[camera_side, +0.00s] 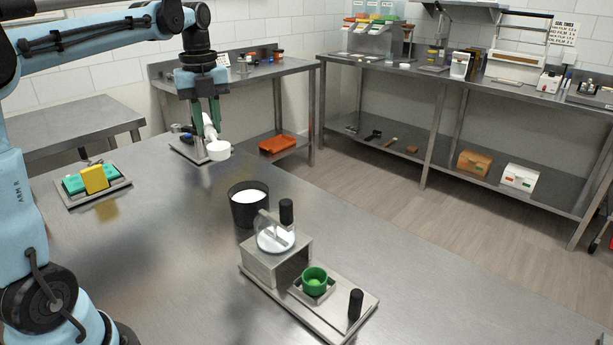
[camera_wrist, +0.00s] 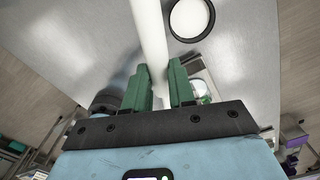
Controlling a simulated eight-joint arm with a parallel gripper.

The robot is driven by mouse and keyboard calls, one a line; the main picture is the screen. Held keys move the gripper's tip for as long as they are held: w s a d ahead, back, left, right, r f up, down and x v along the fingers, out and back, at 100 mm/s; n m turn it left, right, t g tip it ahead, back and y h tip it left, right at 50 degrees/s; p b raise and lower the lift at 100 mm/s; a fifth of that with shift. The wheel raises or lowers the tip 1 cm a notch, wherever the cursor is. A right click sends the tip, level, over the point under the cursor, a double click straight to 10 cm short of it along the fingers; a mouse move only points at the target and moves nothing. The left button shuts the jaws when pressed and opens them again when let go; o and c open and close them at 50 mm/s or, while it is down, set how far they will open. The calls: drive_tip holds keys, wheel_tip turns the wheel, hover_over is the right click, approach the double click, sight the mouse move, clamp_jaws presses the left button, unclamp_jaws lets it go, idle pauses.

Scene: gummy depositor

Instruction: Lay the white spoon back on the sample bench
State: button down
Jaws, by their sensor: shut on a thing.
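The white spoon (camera_side: 217,149) has a round white bowl and a handle that runs up into my gripper. My gripper (camera_side: 207,125) has green fingers and is shut on the handle, above the far part of the steel sample bench (camera_side: 160,255). In the wrist view the white handle (camera_wrist: 149,30) passes between the green fingers (camera_wrist: 163,88) and runs out of the top of the picture. The bowl of the spoon is not in that view. I cannot tell how high the spoon is above the bench.
A black cup with white contents (camera_side: 249,206) stands mid-bench, also in the wrist view (camera_wrist: 191,18). Nearer is a steel depositor (camera_side: 276,262) with a green cup (camera_side: 315,281). A tray with teal and yellow blocks (camera_side: 94,182) lies left. The front left bench is clear.

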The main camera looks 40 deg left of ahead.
drive_tip(key=w+d+n, duration=0.2)
drive_tip(key=w+d, duration=0.2)
drive_tip(key=d, duration=0.9)
drive_tip(key=w+d+n, duration=0.2)
drive_tip(key=w+d, duration=0.2)
drive_tip(key=d, duration=1)
hover_over(314, 229)
wheel_tip(314, 229, down, 19)
drive_tip(key=shift+f, duration=2.1)
drive_tip(key=c, duration=1.4)
unclamp_jaws()
drive_tip(key=shift+f, duration=0.15)
drive_tip(key=o, duration=0.5)
drive_tip(key=shift+c, duration=0.2)
